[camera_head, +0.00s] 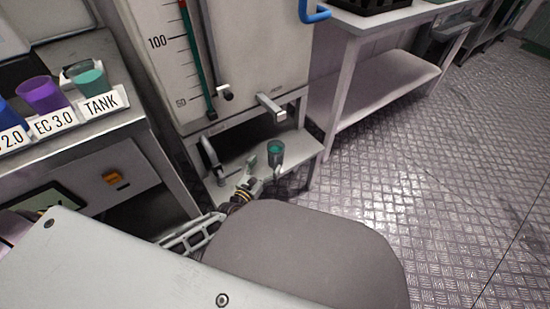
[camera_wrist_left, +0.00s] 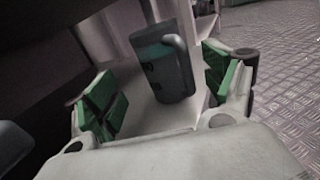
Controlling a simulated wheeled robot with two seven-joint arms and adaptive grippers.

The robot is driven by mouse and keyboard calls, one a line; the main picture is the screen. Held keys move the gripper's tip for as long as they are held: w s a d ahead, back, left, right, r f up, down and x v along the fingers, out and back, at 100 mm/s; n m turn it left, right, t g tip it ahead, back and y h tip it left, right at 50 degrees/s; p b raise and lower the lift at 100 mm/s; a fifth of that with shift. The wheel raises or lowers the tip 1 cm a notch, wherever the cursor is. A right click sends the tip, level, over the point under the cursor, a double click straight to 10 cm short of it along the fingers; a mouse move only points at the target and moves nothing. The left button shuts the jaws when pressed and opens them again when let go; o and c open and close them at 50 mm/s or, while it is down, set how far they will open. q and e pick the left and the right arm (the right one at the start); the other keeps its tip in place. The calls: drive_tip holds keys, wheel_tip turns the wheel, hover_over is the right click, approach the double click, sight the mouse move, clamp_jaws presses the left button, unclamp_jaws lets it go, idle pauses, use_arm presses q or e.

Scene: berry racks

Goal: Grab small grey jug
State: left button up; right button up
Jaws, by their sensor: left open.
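The small grey jug (camera_head: 275,160) stands upright on a low metal shelf (camera_head: 302,143) below the tank's spout, with teal showing inside its top. My left gripper (camera_head: 262,185) is just in front of the jug on the near side. In the left wrist view the gripper (camera_wrist_left: 163,90) is open, its green pads on either side of the jug, with gaps visible. My right gripper is not in view.
The tank (camera_head: 255,55), with a scale and a spout (camera_head: 271,107), rises behind the jug. A counter at left holds purple (camera_head: 42,95) and teal (camera_head: 86,80) cups behind labels. A white table (camera_head: 385,92) stands at right. The patterned floor (camera_head: 440,190) is clear.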

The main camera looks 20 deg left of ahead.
sight(271, 158)
use_arm(q)
drive_tip(key=shift+w, duration=0.15)
drive_tip(key=shift+b+x, duration=0.35)
drive_tip(key=shift+x, duration=0.7)
drive_tip(key=shift+b+x, duration=1)
drive_tip(key=shift+x, duration=1.6)
drive_tip(key=shift+d+r, duration=0.1)
drive_tip(key=shift+r, duration=0.05)
drive_tip(key=shift+c, duration=0.2)
